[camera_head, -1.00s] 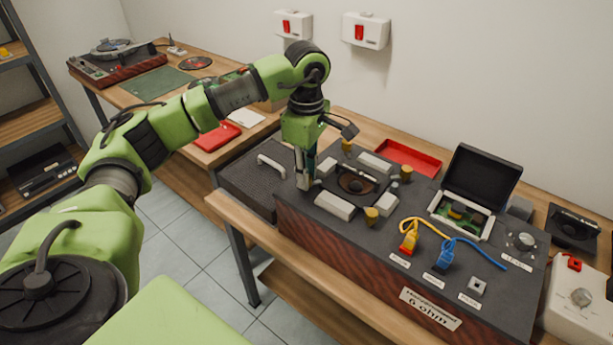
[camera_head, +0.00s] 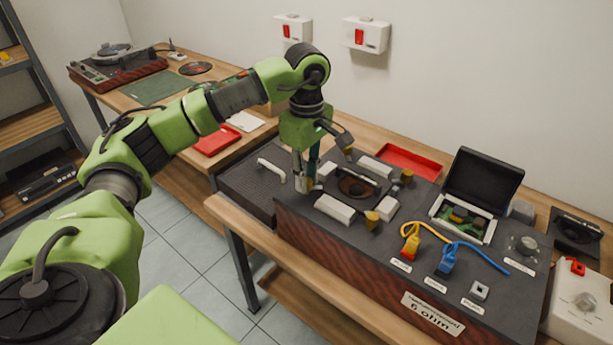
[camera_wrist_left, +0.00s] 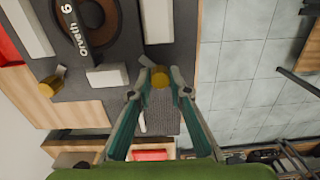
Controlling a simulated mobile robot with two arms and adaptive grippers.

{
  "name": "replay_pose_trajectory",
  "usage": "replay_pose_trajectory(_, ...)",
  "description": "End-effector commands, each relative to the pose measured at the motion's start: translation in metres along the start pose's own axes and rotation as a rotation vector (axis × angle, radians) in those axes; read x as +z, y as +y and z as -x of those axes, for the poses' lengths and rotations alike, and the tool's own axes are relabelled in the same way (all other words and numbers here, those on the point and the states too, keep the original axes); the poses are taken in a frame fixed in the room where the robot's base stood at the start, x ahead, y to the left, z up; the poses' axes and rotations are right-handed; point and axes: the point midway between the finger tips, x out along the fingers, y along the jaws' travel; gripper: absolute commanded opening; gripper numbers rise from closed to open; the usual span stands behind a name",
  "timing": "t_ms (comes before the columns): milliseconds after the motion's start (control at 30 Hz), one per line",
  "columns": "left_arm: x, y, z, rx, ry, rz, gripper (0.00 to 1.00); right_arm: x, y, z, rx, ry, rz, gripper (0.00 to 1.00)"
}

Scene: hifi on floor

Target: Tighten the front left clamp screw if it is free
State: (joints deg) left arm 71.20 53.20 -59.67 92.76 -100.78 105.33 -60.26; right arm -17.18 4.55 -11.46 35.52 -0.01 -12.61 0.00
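The hi-fi fixture (camera_head: 290,232) has gold clamp screws at its corners. The front left clamp screw (camera_wrist_left: 160,77) shows in the left wrist view between my left fingertips. My left gripper (camera_head: 305,182) points down at the fixture's front left corner, with its fingers close against both sides of the screw. The contact is small in view, and how far the screw is turned in cannot be told. The front right screw (camera_head: 373,220), back right screw (camera_head: 407,176) and back left screw (camera_head: 348,154) stand free around the round speaker (camera_head: 356,187). My right gripper is out of view.
White blocks surround the speaker, including a front one (camera_head: 335,209). A dark mat with a white handle (camera_head: 270,170) is at left.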

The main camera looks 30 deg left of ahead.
Motion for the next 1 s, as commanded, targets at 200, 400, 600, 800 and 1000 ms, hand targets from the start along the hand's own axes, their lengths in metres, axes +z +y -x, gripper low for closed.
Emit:
replay_pose_trajectory(200, 0.0, 0.001, 0.001, 0.003, 0.0, 0.001, 0.34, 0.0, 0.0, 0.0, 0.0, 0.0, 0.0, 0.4)
replay_pose_trajectory(400, 0.0, 0.0, 0.001, 0.001, 0.0, 0.001, 0.34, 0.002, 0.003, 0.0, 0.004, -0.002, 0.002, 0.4)
replay_pose_trajectory(600, 0.0, 0.001, 0.023, 0.005, -0.001, 0.001, 0.34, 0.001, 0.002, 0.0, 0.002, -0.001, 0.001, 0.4)
replay_pose_trajectory(800, 0.001, 0.002, 0.07, 0.008, -0.001, 0.0, 0.34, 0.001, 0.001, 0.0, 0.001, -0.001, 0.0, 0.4)
replay_pose_trajectory(1000, 0.0, 0.001, 0.103, 0.005, 0.001, 0.001, 0.34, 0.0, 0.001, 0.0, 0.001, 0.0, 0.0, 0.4)
